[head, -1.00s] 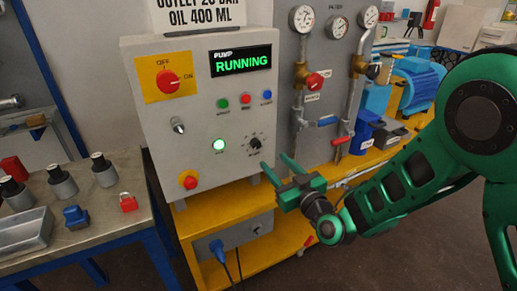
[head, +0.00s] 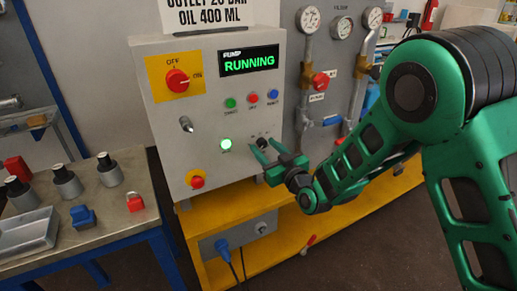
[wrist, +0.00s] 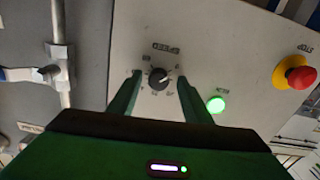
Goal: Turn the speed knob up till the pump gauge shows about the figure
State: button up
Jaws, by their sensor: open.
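The black speed knob (head: 262,143) is on the lower right of the grey control panel (head: 215,115). In the wrist view the knob (wrist: 157,76) shows a pale pointer line and a printed scale around it. My gripper (head: 263,147) is open in front of the knob. In the wrist view my gripper (wrist: 159,76) has its two green fingers either side of the knob, apart from it as far as I can tell. The pump display (head: 249,61) reads RUNNING. Gauges (head: 340,26) stand at the upper right, their readings too small to tell.
A lit green button (head: 226,145) is left of the knob. A red stop button (head: 197,182) on yellow is lower left and also shows in the wrist view (wrist: 294,73). Pipes and valves (head: 320,81) stand to the right. A bench with parts is at left.

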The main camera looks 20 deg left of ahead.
jog(key=shift+w, duration=0.15)
jog(key=shift+c, duration=0.7)
jog(key=c, duration=0.9)
jog(key=shift+w+d+m, duration=0.15)
jog(key=shift+d+m, duration=0.05)
jog(key=shift+m, duration=1)
jog(key=shift+f+m, duration=0.1)
jog(key=shift+m, duration=1.5)
jog(key=o, duration=1)
jog(key=shift+o, duration=0.2)
jog(key=shift+a, duration=0.1)
